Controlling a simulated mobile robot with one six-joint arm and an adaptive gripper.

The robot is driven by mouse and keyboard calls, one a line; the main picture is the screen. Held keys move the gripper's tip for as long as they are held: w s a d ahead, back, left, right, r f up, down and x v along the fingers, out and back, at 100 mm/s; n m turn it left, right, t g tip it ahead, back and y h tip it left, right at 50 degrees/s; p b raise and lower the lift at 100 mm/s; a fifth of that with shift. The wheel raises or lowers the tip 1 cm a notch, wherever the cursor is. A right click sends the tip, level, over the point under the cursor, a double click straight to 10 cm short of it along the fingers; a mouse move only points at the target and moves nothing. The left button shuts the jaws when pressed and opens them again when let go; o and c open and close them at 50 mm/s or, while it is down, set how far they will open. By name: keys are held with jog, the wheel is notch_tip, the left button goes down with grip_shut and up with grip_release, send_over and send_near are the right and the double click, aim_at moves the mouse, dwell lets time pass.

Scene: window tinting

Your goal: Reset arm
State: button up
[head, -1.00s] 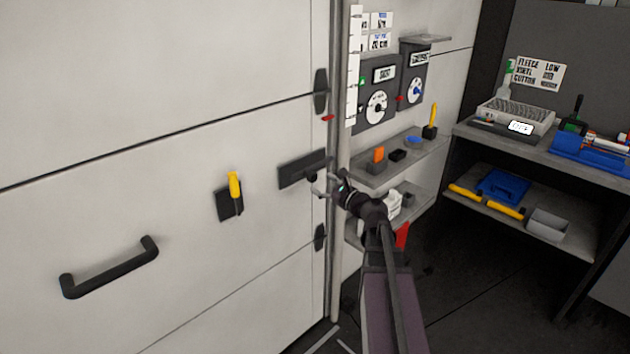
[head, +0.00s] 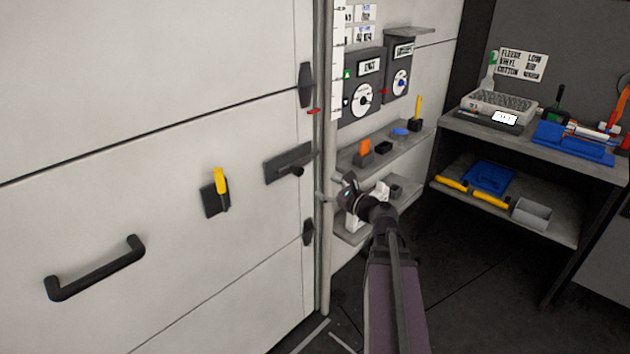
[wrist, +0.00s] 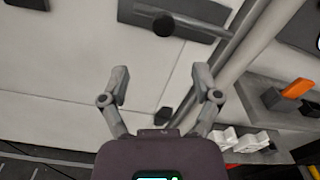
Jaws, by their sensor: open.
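My gripper (head: 322,191) is at the end of my outstretched arm, in front of the post at the wall panel's right edge. In the wrist view my gripper (wrist: 160,85) has its two fingers spread, with nothing between them. A dark plate with a round knob (head: 289,163) sits on the white panel, left of and above my gripper; it also shows at the top of the wrist view (wrist: 180,18). The fingers are apart from it.
A yellow-handled tool (head: 221,183) and a black bar handle (head: 95,268) are on the panel. Right of the vertical post (head: 325,250), a shelf (head: 350,180) holds an orange block (head: 362,152). A workbench (head: 560,165) stands farther right, with open floor before it.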

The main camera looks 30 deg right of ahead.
jog(key=shift+a, duration=0.1)
jog(key=s+a+f+n+g+y+p, duration=0.1)
jog(key=a+f+n+g+p, duration=0.2)
jog(key=a+n, duration=0.45)
jog(key=s+a+f+n+g+y+p, duration=0.1)
jog(key=a+f+n+g+p, duration=0.1)
jog(key=a+n+g, duration=0.5)
jog(key=s+a+f+n+g+h+p, duration=0.1)
jog(key=s+a+n+g+h+p, duration=0.5)
jog(key=s+n, duration=0.4)
jog(key=shift+s+a+f+n+g+h+p, duration=0.2)
jog(key=shift+a+f+n+g+h+p, duration=0.25)
jog(key=shift+a+n+h, duration=1)
jog(key=shift+d+n+y, duration=0.35)
jog(key=shift+d+n, duration=0.15)
jog(key=shift+d, duration=0.15)
